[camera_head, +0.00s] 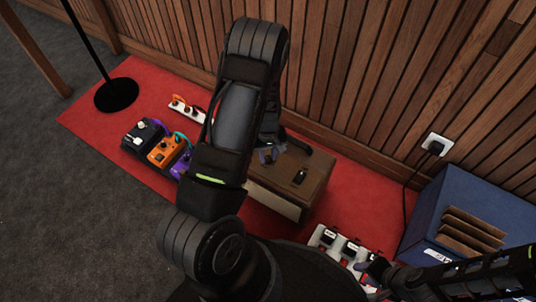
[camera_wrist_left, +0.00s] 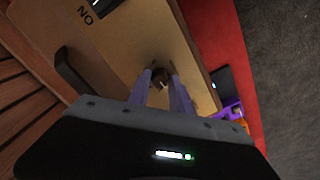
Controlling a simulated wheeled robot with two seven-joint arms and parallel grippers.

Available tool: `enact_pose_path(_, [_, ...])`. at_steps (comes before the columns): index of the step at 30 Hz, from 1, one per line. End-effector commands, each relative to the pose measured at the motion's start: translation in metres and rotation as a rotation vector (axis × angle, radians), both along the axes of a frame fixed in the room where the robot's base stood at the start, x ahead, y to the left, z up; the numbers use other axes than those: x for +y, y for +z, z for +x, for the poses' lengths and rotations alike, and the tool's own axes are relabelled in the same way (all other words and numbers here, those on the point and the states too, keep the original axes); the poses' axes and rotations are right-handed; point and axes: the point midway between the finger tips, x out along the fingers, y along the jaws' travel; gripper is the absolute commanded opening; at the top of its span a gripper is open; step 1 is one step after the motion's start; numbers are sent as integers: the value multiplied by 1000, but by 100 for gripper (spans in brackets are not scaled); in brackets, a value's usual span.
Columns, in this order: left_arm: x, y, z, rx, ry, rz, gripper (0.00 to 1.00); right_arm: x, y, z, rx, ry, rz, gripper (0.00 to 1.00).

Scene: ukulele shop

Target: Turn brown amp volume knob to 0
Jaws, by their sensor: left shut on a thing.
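The brown amp (camera_head: 312,185) stands on the red mat, partly hidden behind my left arm. In the left wrist view its tan top (camera_wrist_left: 130,50) fills the middle of the picture. My left gripper (camera_head: 268,155) is over the amp's top. In the left wrist view its two fingers (camera_wrist_left: 160,82) are shut on the small dark volume knob (camera_wrist_left: 160,76), one finger on each side. The knob's pointer and scale cannot be made out. A dark switch (camera_head: 300,176) sits on the top, with "ON" lettering beside it (camera_wrist_left: 86,15). My right gripper (camera_head: 374,272) is low at right, away from the amp; its opening is unclear.
Several effect pedals (camera_head: 166,151) stand left of the amp, and white pedals (camera_head: 342,248) at lower right. A blue box (camera_head: 468,212) stands at right. The slatted wood wall (camera_head: 345,85) is close behind. A round black stand base (camera_head: 117,95) is at left.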

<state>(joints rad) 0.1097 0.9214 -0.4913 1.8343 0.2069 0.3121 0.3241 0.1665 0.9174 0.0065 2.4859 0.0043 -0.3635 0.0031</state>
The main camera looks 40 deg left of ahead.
Motion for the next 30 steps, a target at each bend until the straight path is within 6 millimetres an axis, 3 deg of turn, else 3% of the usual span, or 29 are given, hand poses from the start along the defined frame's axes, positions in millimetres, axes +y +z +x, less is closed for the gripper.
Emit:
enact_pose_path(8, [0,0,0,-1,2,0,0,0,0,0,0,0,0,36])
enact_pose_path(9, [0,0,0,-1,2,0,27,0,0,0,0,0,0,36])
enact_pose_path(16, [0,0,0,0,1,0,46,0,0,0,0,0,0,36])
enact_pose_path(25, [0,2,0,0,0,0,47,0,1,0,0,0,0,36])
enact_pose_path(30, [0,17,1,-1,-1,0,47,1,8,-1,2,3,2,36])
